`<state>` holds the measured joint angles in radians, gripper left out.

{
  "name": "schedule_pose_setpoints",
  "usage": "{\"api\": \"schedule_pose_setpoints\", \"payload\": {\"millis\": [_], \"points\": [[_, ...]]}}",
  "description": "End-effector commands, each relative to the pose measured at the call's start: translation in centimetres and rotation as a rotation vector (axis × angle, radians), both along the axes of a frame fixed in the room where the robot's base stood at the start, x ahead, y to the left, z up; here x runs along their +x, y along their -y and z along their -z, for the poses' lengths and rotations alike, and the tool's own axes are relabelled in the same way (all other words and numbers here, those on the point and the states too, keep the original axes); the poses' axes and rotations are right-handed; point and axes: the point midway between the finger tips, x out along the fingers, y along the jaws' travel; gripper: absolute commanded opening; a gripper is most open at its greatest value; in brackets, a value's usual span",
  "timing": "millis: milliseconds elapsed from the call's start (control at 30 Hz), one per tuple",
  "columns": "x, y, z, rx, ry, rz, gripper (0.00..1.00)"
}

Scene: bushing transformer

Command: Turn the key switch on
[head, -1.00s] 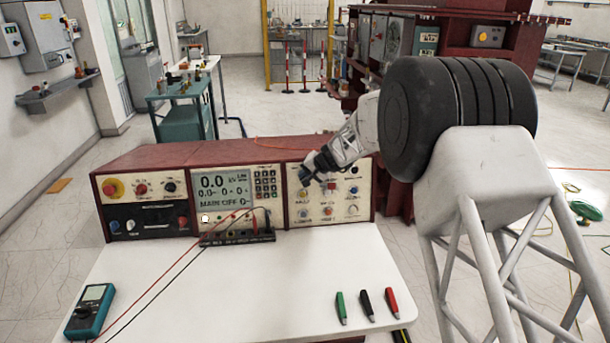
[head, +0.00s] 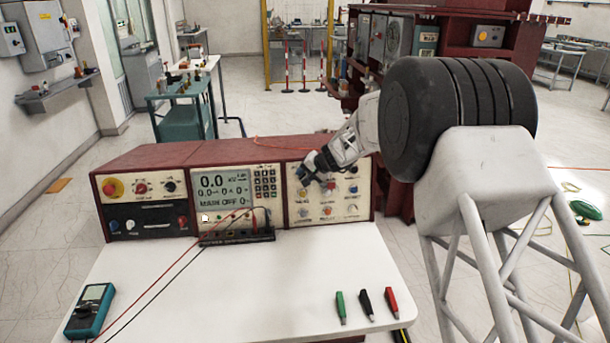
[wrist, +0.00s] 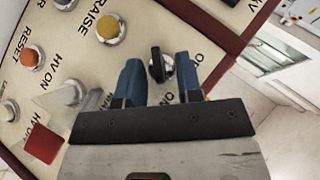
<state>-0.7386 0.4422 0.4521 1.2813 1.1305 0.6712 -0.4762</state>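The key switch (wrist: 158,64) shows in the wrist view as a black key in a round silver collar on the cream control panel (wrist: 60,40). My gripper (wrist: 159,70) has its two blue fingers apart, one on each side of the key. A gap shows between the key and each finger, so neither seems to touch it. Labels beside the switch are partly covered by the fingers. In the head view my gripper (head: 309,172) is at the upper part of the console's right panel (head: 298,207), and it hides the key switch there.
Beside the switch are a yellow raise button (wrist: 110,28), an orange reset button (wrist: 34,57) and a red block (wrist: 43,144). On the white table (head: 230,290) lie a teal multimeter (head: 91,309), red and black leads, and green, black and red clips (head: 365,304).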

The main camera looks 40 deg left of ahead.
Motion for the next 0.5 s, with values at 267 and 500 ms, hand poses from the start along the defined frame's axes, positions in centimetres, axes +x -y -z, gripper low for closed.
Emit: {"api": "schedule_pose_setpoints", "payload": {"millis": [267,500], "points": [[0.1,0.9,-1.0,0.001,0.001,0.001,0.33],[0.1,2.9,-2.6,0.001,0.0,0.002,0.33]]}}
